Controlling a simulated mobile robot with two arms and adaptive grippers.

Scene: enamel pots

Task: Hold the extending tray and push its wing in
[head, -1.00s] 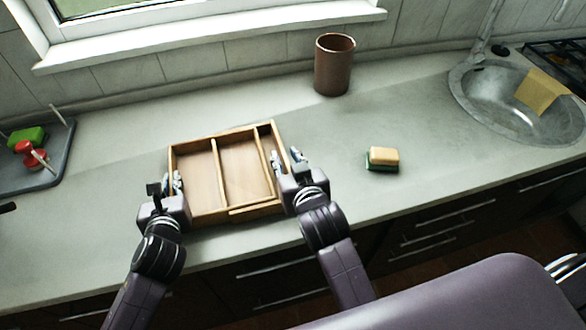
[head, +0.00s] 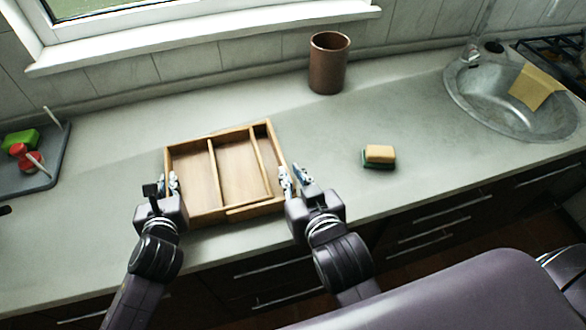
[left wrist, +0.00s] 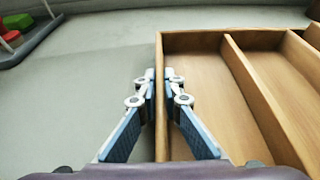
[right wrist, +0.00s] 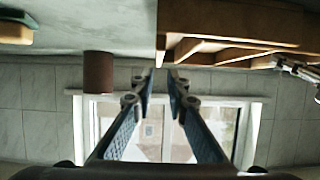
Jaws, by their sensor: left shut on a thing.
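The wooden extending tray (head: 190,212) lies on the counter, with dividers inside and a narrow section along its right side; its wall also shows in the left wrist view (left wrist: 159,110). My left gripper (head: 174,183) is shut on the tray's left wall, one finger inside and one outside, as the left wrist view (left wrist: 160,75) shows. My right gripper (head: 294,177) is just outside the tray's right wall. Its fingers are apart with nothing between them in the right wrist view (right wrist: 160,76). I cannot tell whether it touches the wall. The tray also appears there (right wrist: 230,20).
A sponge (head: 379,155) lies right of the tray. A brown pot (head: 329,64) stands behind, near the wall. A grey tray (head: 35,178) with small items is at the left. The sink (head: 470,95) is at the far right. Counter between tray and sponge is clear.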

